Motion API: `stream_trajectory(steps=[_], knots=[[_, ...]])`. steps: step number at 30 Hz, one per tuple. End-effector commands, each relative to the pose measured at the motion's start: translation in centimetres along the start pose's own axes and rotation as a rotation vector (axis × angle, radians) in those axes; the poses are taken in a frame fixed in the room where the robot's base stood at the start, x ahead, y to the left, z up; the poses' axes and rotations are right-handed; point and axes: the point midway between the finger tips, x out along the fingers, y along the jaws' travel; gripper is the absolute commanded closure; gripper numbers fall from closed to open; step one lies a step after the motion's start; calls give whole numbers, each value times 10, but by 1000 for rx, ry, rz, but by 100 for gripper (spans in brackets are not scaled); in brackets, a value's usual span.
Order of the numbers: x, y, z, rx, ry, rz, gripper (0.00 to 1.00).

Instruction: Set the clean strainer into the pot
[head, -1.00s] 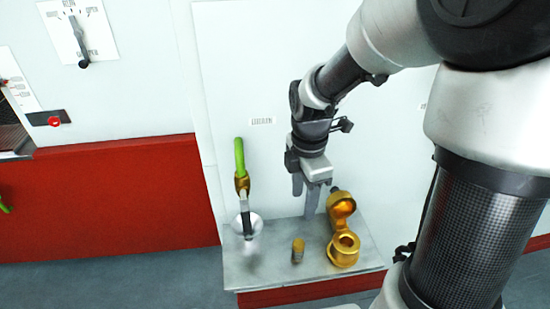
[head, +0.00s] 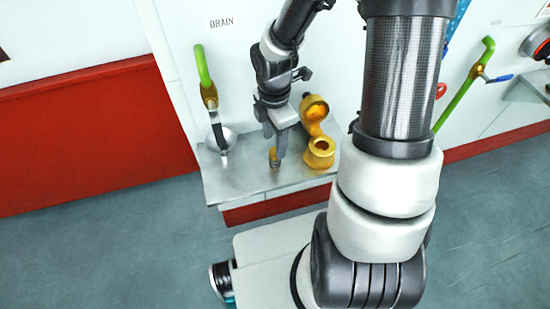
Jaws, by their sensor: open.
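A small gold cylinder that looks like the strainer (head: 274,163) stands upright on the metal shelf (head: 225,180), partly hidden by my fingers. My gripper (head: 277,152) points down over it with jaws open. The fingertips are at its upper part; I cannot tell whether they touch it. The gold pot (head: 319,158) stands just to the right with its round top opening bare. Its gold cover (head: 314,108) is swung up and back, open, against the wall side.
At the shelf's left, a green-handled valve (head: 208,90) rises above a pale round funnel (head: 222,140). Another green handle (head: 465,85) is on the wall at right. My arm hides the area right of the pot. The shelf's front left is clear.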

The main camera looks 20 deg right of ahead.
Motion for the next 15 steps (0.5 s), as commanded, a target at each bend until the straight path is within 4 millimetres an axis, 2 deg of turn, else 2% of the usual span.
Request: stream_trajectory(steps=[1,6,9,15], knots=[[11,-2,-1,-1,2,-4,52],[36,-2,-1,0,2,-3,52],[42,-2,-1,-1,2,-2,52],[43,-2,-1,0,1,0,52]])
